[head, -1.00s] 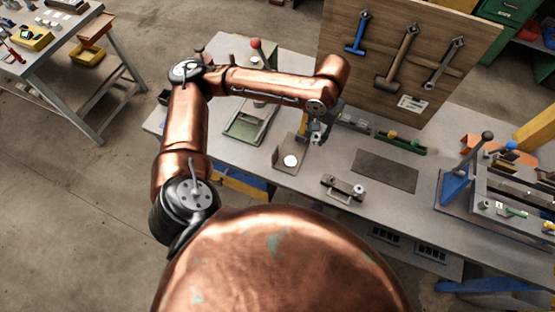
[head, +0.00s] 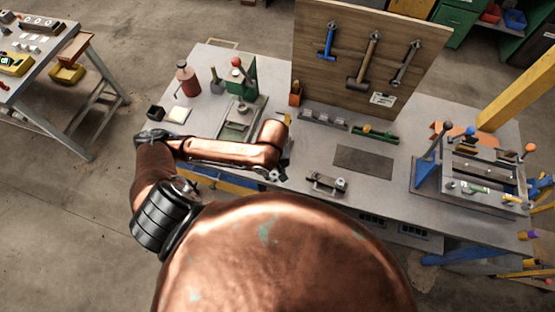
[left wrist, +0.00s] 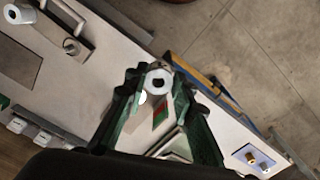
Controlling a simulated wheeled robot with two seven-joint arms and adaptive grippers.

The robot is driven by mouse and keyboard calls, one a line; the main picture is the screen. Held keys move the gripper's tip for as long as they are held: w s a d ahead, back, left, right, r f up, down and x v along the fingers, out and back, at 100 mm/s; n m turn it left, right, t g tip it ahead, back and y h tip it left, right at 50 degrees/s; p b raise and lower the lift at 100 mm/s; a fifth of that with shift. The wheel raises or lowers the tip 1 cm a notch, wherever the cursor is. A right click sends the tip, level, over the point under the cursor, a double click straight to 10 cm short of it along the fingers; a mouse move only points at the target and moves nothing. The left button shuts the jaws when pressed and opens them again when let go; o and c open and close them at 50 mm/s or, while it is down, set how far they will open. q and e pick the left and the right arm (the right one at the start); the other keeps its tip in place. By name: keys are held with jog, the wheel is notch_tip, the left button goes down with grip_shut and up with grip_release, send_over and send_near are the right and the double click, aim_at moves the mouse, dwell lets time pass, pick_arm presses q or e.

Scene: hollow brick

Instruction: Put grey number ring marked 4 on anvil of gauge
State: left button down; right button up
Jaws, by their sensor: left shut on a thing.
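My left gripper (left wrist: 158,88) has green and black fingers, shut on a pale grey ring (left wrist: 158,79) with a dark hole. No number on the ring can be read. In the head view my left gripper (head: 277,174) is at the front edge of the bench, and the ring cannot be made out there. A small metal device (head: 326,183), which looks like the gauge, stands just to its right on the bench. In the left wrist view it seems to be the handled metal piece (left wrist: 72,46) at upper left. Its anvil cannot be told for certain. My right gripper is not in view.
A dark mat (head: 363,161) lies behind the device. A tool board (head: 345,60) with hammers stands at the back. A large fixture (head: 480,175) with ball-topped levers is at right. My arm hides part of the bench's front left. A small plate with brass pegs (left wrist: 252,158) shows at lower right.

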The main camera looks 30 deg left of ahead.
pick_arm(q)
jog(key=w+a+f, duration=0.1)
jog(key=w+f, duration=0.1)
jog(key=w, duration=0.1)
jog(key=w+a+f+b, duration=0.1)
jog(key=w+a+f, duration=0.1)
jog(key=w+f, duration=0.1)
jog(key=w+a+f, duration=0.1)
jog(key=w+f, duration=0.2)
jog(key=w, duration=0.1)
jog(key=shift+w+a+f, duration=0.1)
jog(key=shift+w+a, duration=0.15)
jog(key=shift+a, duration=0.15)
jog(key=shift+w+a+f, duration=0.2)
jog(key=shift+w+f, duration=0.3)
jog(key=shift+f, duration=1.6)
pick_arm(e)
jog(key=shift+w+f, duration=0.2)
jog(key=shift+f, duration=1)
pick_arm(q)
jog(key=shift+s, duration=0.1)
jog(key=c, duration=1.7)
grip_release()
jog(key=shift+f, duration=0.15)
jog(key=shift+c, duration=0.2)
jog(key=shift+o, duration=0.6)
